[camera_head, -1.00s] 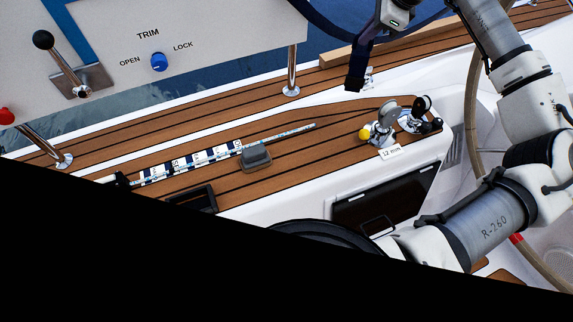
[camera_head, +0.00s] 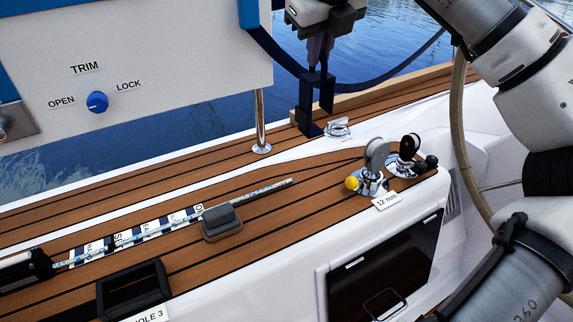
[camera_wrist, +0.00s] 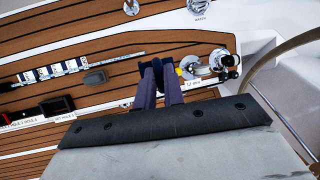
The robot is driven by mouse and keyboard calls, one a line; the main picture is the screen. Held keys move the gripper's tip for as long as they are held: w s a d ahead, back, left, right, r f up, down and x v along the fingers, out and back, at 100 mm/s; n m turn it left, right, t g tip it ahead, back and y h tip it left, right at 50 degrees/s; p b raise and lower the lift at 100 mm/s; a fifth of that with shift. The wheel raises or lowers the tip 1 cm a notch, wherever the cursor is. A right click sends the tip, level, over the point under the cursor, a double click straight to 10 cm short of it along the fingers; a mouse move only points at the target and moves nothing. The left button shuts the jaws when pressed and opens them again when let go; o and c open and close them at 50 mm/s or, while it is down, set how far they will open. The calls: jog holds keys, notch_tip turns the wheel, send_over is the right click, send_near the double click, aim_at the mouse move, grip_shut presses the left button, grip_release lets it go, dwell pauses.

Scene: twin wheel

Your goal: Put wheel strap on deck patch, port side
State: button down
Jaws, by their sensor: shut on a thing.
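My gripper (camera_head: 317,55) hangs at the top middle of the head view, its fingers pointing down. It is shut on a dark navy strap piece (camera_head: 305,108), whose two legs hang below the fingers, just above or in front of the far teak deck edge. In the wrist view the gripper (camera_wrist: 158,82) reaches over the deck, with dark material at the fingertips. I cannot tell whether the strap touches the deck. A shiny fitting (camera_head: 338,128) sits on the deck just right of the strap. I cannot pick out the deck patch with certainty.
A navy curved band (camera_head: 390,80) passes by the gripper. A white TRIM panel (camera_head: 150,70) with a blue knob stands left, by a steel post (camera_head: 260,122). Silver blocks (camera_head: 375,160), a grey block (camera_head: 221,222) and a rope lie on the teak. Water lies beyond.

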aim_at(315, 132)
notch_tip(315, 132, down, 18)
jog(key=b, duration=0.6)
jog(key=shift+r, duration=0.2)
jog(key=shift+f, duration=0.2)
jog(key=c, duration=1.5)
grip_release()
jog(key=shift+r, duration=0.15)
jog(key=shift+r, duration=0.25)
jog(key=p+v, duration=0.4)
jog(key=v, duration=0.7)
jog(key=shift+r, duration=0.3)
jog(key=shift+s+d, duration=0.1)
jog(key=shift+s, duration=0.05)
